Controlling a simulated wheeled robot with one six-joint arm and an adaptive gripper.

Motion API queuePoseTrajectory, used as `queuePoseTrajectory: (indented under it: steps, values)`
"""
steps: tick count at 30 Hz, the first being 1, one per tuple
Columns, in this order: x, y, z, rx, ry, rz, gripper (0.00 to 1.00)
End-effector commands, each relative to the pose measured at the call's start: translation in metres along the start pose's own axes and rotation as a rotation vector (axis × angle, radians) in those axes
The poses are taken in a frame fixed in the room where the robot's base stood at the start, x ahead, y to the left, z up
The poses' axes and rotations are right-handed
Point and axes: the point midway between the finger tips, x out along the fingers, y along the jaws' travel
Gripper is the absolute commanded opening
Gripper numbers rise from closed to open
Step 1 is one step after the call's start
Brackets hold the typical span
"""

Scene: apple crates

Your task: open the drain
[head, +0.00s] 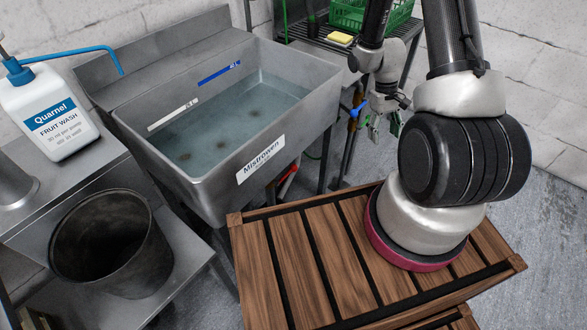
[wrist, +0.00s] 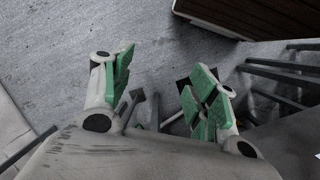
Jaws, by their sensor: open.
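The steel sink labelled Mistrowen (head: 205,160) holds standing water (head: 225,125) with a few brownish spots under it. A red lever (head: 288,182) shows below the sink's right front corner, partly hidden by the sink and the wooden crate; I take it for the drain handle. My gripper (head: 384,128) is to the right of the sink and apart from it, with green finger pads. In the wrist view my gripper (wrist: 160,88) is open, with nothing between the fingers. I cannot make out the red lever in the wrist view.
A blue-handled fitting (head: 356,110) is beside my gripper. A rack (head: 318,43) with a green basket (head: 350,14) stands behind. A dark bucket (head: 110,245) and Quarnel bottle (head: 50,115) are left. Thin legs (wrist: 275,72) show right.

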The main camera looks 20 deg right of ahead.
Motion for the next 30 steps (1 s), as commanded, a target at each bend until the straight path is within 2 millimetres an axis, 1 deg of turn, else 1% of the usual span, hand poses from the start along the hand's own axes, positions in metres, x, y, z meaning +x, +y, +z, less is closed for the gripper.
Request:
queuePoseTrajectory:
  steps: [1,2,3,5,6,8,9,11,12,14,15,16,17,18,20,21,22,25,27,30]
  values:
    - [0.039,-0.001,-0.012,-0.011,0.0,-0.01,0.59]
    - [0.059,-0.002,-0.021,-0.018,0.011,-0.017,0.59]
    - [0.088,-0.005,-0.032,-0.025,0.029,-0.028,0.59]
    - [0.131,-0.011,-0.047,-0.039,0.062,-0.051,0.59]
    - [0.16,-0.017,-0.056,-0.047,0.089,-0.071,0.59]
    - [0.204,-0.03,-0.068,-0.057,0.135,-0.109,0.59]
    - [0.232,-0.04,-0.075,-0.062,0.17,-0.139,0.59]
    - [0.273,-0.058,-0.084,-0.067,0.23,-0.194,0.59]
    - [0.297,-0.073,-0.09,-0.068,0.275,-0.236,0.59]
    - [0.329,-0.097,-0.098,-0.064,0.351,-0.309,0.59]
    - [0.346,-0.114,-0.104,-0.059,0.408,-0.367,0.59]
    - [0.357,-0.128,-0.109,-0.053,0.456,-0.415,0.59]
    - [0.364,-0.143,-0.115,-0.047,0.51,-0.469,0.59]
    - [0.367,-0.16,-0.124,-0.037,0.584,-0.543,0.59]
    - [0.359,-0.182,-0.141,-0.02,0.694,-0.652,0.59]
    - [0.348,-0.193,-0.152,-0.01,0.765,-0.723,0.59]
    - [0.337,-0.199,-0.16,-0.003,0.815,-0.775,0.59]
    - [0.294,-0.213,-0.181,0.021,0.958,-0.937,0.59]
    - [0.267,-0.216,-0.19,0.04,1.027,-1.031,0.59]
    - [0.242,-0.218,-0.194,0.067,1.083,-1.124,0.59]
